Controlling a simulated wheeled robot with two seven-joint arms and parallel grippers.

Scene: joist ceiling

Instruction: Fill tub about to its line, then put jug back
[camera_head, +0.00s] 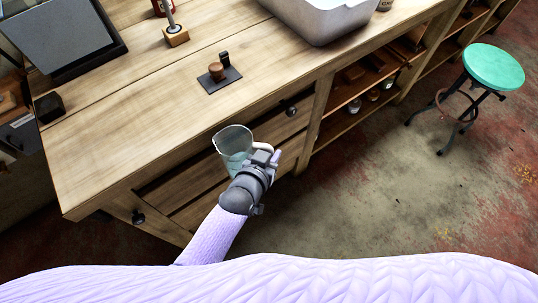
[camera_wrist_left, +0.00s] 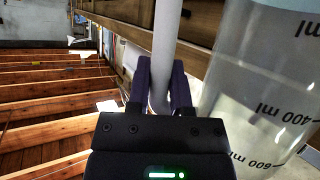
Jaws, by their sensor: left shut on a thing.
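The clear measuring jug (camera_head: 233,143) is in the head view, just off the front edge of the workbench. It holds some pale bluish liquid; the exact level is hard to read. My left gripper (camera_head: 266,158) is shut on the jug's pale handle. The left wrist view shows the handle (camera_wrist_left: 165,45) between both fingers and the jug's wall (camera_wrist_left: 255,85) with ml marks at the right. The light grey tub (camera_head: 312,27) stands on the bench at the top, cut by the picture edge; no line on it shows. My right gripper is out of view.
The wooden workbench (camera_head: 130,130) has drawers and open shelves below. On it are a small dark board (camera_head: 219,80) with a brown knob, a wooden block with a post (camera_head: 175,36), and a dark panel (camera_head: 65,35). A teal stool (camera_head: 494,67) stands right. Bare benchtop lies between board and tub.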

